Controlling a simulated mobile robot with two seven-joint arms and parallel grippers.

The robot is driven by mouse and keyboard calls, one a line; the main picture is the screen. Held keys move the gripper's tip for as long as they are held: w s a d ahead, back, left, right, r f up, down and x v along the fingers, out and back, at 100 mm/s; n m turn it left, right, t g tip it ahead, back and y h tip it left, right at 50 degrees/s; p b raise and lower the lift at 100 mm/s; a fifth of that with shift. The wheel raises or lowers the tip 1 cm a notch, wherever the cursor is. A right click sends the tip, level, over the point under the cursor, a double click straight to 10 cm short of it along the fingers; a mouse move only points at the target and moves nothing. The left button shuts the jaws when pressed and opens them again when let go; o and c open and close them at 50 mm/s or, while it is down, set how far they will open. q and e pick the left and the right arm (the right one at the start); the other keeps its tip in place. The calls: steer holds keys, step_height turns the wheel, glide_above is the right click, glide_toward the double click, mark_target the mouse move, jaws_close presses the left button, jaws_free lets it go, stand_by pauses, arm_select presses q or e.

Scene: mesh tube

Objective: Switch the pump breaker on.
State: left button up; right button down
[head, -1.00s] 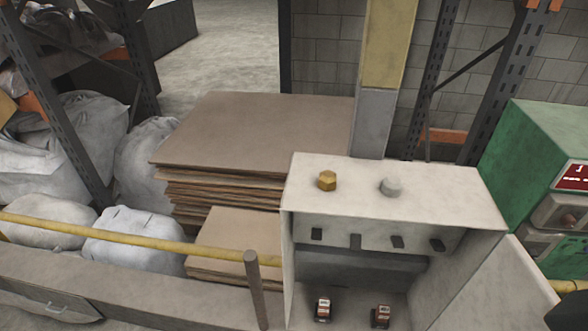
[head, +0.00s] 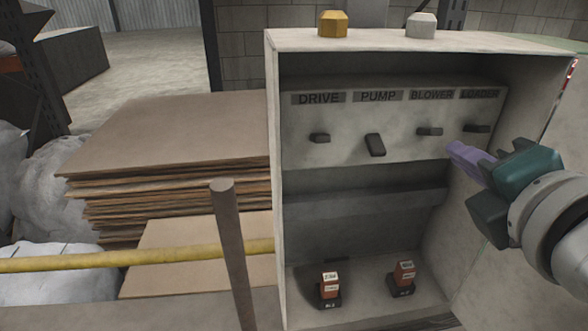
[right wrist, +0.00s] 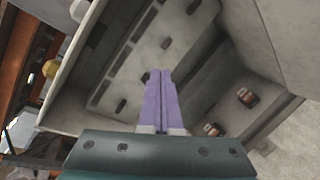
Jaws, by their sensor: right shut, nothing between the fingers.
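The pump breaker (head: 375,145) is a dark lever under the PUMP label (head: 378,97) on the panel inside an open pale metal box. It points downward, slightly tilted. The drive (head: 319,138), blower (head: 429,131) and loader (head: 477,128) levers sit nearly level on the same panel. My right gripper (head: 452,148) is shut and empty, its purple fingers pointing left, at the box's right side just below the blower and loader levers. The right wrist view shows its closed fingertips (right wrist: 160,73) in front of the panel; I cannot tell the gap. My left gripper is out of view.
A yellow knob (head: 333,25) and a white knob (head: 421,26) top the box (head: 273,180). A post (head: 233,250) and yellow rail (head: 130,259) stand at left, before stacked boards (head: 170,140).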

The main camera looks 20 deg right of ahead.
mark_target(369, 159)
arm_select(q)
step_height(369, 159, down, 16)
steer(key=b, duration=1.3)
arm_select(e)
steer(key=w+a+f+n+t+y, duration=0.1)
steer(key=f+n+t, duration=0.1)
steer(key=f+n, duration=0.4)
steer(key=w+a+f+n+t+y, duration=0.1)
steer(key=w+a+f+n+t, duration=0.1)
steer(key=f+n, duration=0.4)
steer(key=shift+a+n+y, duration=0.15)
steer(key=shift+n+y, duration=0.15)
steer(key=shift+n, duration=0.4)
steer(key=shift+f, duration=0.1)
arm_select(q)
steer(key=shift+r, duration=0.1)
arm_select(e)
steer(key=w+r+p, duration=0.1)
steer(key=w, duration=0.2)
steer(key=w+d+r+p, duration=0.1)
steer(key=w, duration=0.2)
steer(key=w+d+r+p, duration=0.1)
steer(key=w, duration=0.2)
steer(key=shift+d+r, duration=0.1)
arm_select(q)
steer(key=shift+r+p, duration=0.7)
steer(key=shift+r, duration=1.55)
arm_select(e)
steer(key=shift+s+r, duration=0.35)
steer(key=shift+r, duration=0.2)
